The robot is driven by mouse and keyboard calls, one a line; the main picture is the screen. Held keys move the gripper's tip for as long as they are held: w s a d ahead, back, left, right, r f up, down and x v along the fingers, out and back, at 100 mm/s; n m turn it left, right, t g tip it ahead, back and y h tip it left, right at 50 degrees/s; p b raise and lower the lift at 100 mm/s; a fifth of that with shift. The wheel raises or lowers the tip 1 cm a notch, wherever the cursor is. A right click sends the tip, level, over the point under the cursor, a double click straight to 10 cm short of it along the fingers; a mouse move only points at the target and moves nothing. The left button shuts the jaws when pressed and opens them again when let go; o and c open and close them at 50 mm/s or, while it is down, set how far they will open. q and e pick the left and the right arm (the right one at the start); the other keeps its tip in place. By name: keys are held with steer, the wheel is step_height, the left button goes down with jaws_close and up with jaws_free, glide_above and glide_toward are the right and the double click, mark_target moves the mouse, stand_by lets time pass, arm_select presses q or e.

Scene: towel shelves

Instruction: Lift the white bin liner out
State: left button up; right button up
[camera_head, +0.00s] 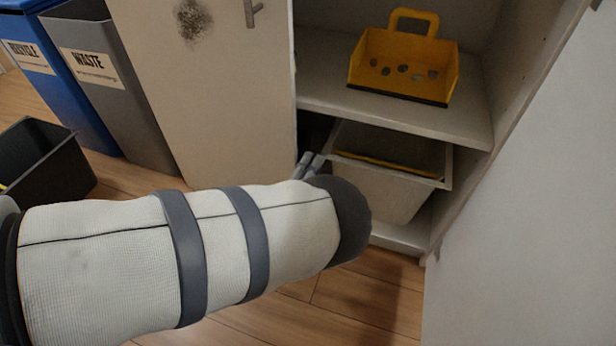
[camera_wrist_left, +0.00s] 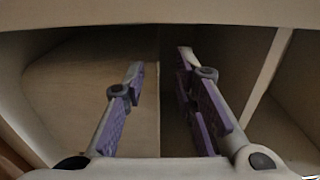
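A white bin liner (camera_head: 380,190) sits in the lower compartment of the open cabinet in the head view, under the shelf, with something yellow inside it. My left gripper (camera_head: 308,165) is at the liner's left front side, by the compartment opening. My own forearm hides part of the front below it. In the left wrist view the two purple-padded fingers (camera_wrist_left: 160,68) stand apart with nothing seen between them. A pale upright edge (camera_wrist_left: 265,75) to their right may be the liner's, but I cannot tell. My right gripper is not in view.
A yellow caddy (camera_head: 405,62) stands on the shelf (camera_head: 325,75) above. A cabinet door (camera_head: 215,90) is at the left and a pale panel (camera_head: 530,200) at the right. Blue and grey waste bins (camera_head: 110,90) and a black bin (camera_head: 50,170) stand left. Wood floor (camera_head: 350,300) is clear in front.

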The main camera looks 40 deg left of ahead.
arm_select(q)
steer(key=b+x, duration=0.3)
steer(key=x, duration=0.6)
steer(key=shift+a+f, duration=0.1)
jaws_close()
step_height(320, 180, up, 2)
steer(key=shift+r+p, duration=0.15)
steer(key=shift+p, duration=0.65)
steer(key=shift+f, duration=0.2)
